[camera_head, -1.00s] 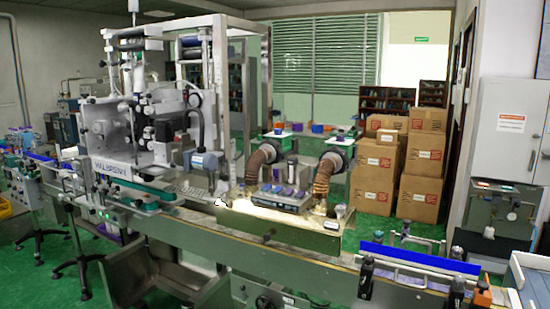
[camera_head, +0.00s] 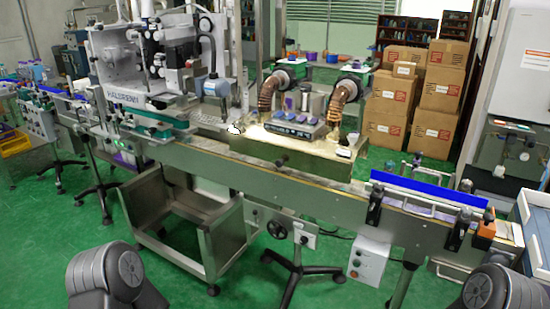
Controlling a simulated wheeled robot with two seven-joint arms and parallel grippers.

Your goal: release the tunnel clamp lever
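The heat tunnel station sits mid-line on the conveyor, with two copper-brown bent hoses (camera_head: 268,93) and (camera_head: 338,100) above a lit metal bed (camera_head: 262,133). A grey control box (camera_head: 291,125) with blue-purple parts on top stands between the hoses. A small black and white fitting (camera_head: 345,151) sits at the bed's right end, and a dark knob (camera_head: 281,161) is on the conveyor's front side. I cannot tell which part is the clamp lever at this size. Neither gripper shows; only dark grey parts of my arms appear at the bottom corners, far from the tunnel.
The long conveyor (camera_head: 215,165) runs across the view, with the labelling machine (camera_head: 125,70) at left and a blue guide rail (camera_head: 428,188) at right. A steel open-topped bin (camera_head: 222,245) stands under it. Stacked cartons (camera_head: 388,110) stand behind.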

